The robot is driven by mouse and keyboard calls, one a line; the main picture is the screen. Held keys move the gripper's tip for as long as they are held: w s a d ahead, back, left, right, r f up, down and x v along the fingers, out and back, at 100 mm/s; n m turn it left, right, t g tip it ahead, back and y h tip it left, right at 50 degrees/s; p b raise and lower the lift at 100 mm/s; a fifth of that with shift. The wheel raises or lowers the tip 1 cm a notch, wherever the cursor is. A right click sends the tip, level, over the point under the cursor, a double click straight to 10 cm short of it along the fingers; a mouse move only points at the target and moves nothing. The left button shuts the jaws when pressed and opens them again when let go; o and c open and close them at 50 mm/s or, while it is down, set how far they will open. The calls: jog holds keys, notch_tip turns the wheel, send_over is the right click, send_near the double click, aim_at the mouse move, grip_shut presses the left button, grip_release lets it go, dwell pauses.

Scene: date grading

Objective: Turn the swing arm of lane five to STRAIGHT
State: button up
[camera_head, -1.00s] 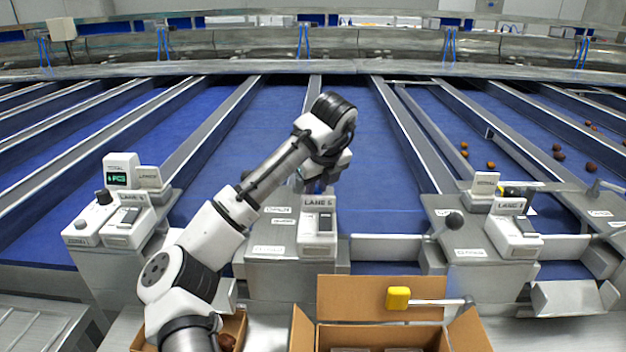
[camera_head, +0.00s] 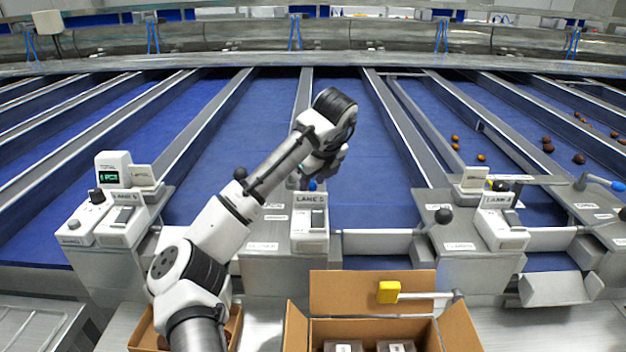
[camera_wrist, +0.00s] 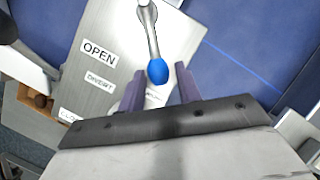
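The lane five swing arm shows in the wrist view as a metal rod (camera_wrist: 150,28) ending in a blue knob (camera_wrist: 157,71). It lies over a grey plate (camera_wrist: 120,35) with labels reading OPEN and DIVERT; other labels are partly hidden or unreadable. My gripper (camera_wrist: 160,82) is open, its two purple fingers on either side of the knob, apart from it as far as I can tell. In the head view my gripper (camera_head: 316,172) is above the LANE 5 station (camera_head: 310,232), with a bit of the blue knob (camera_head: 312,185) below it. My wrist hides most of the swing arm there.
A black-knobbed lever (camera_head: 443,216) stands right of the station. An open cardboard box (camera_head: 372,330) is in front, with a yellow-knobbed lever (camera_head: 389,292) across it. Blue belts (camera_head: 375,150) run behind.

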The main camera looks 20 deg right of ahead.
jog(key=shift+o, duration=0.6)
jog(key=b+v, duration=0.1)
jog(key=v, duration=1.2)
jog(key=shift+s+r+b, duration=0.2)
jog(key=shift+r+b, duration=0.1)
jog(key=shift+r, duration=0.05)
